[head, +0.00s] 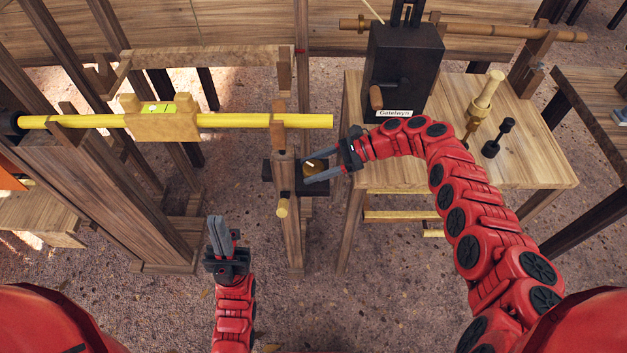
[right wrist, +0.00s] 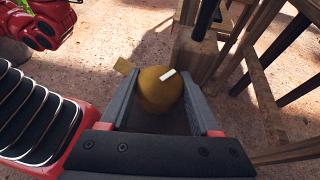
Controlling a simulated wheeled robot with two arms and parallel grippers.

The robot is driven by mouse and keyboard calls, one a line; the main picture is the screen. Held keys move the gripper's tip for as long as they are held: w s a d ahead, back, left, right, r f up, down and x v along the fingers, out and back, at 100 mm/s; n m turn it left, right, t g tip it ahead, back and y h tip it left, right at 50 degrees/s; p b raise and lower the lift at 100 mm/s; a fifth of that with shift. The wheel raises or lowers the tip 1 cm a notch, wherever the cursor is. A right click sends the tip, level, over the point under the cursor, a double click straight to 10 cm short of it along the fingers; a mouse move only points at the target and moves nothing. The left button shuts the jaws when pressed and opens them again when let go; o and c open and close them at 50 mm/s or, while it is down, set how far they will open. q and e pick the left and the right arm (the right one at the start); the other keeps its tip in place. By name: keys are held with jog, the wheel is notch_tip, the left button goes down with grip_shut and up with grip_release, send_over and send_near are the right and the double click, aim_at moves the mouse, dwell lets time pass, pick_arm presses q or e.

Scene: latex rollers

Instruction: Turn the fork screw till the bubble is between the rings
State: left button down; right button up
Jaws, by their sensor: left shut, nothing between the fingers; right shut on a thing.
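A yellow roller (head: 235,121) runs level across the left side. A wooden level block (head: 186,126) sits on it with a green vial (head: 158,108). The vial is too small to tell where the bubble stands against the rings. The roller's right end rests at a wooden fork post (head: 288,215). The brass fork screw knob (head: 312,166), with a white mark, is on the post's right side. My right gripper (head: 318,171) is shut on this knob, which sits between the fingers in the right wrist view (right wrist: 158,95). My left gripper (head: 219,232) is shut and empty, below the roller.
A wooden table (head: 400,175) at right carries a dark box (head: 405,65) labelled "Gatelwyn", a brass-and-wood tool (head: 483,105) and a black dumbbell-shaped piece (head: 498,138). A wooden frame (head: 130,190) stands at left. The floor around my left gripper is clear.

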jog(key=shift+a+f+n+g+h+b, duration=0.15)
jog(key=shift+n+g+b, duration=0.5)
jog(key=shift+b, duration=1.3)
jog(key=shift+d+f+n+g+h+b, duration=0.15)
jog(key=shift+n+g+b, duration=0.5)
jog(key=shift+b, duration=1.25)
jog(key=shift+r+g+b, duration=0.25)
jog(key=shift+g+b, duration=0.05)
jog(key=shift+b, duration=0.15)
jog(key=o, duration=1.4)
jog(key=shift+c, duration=0.2)
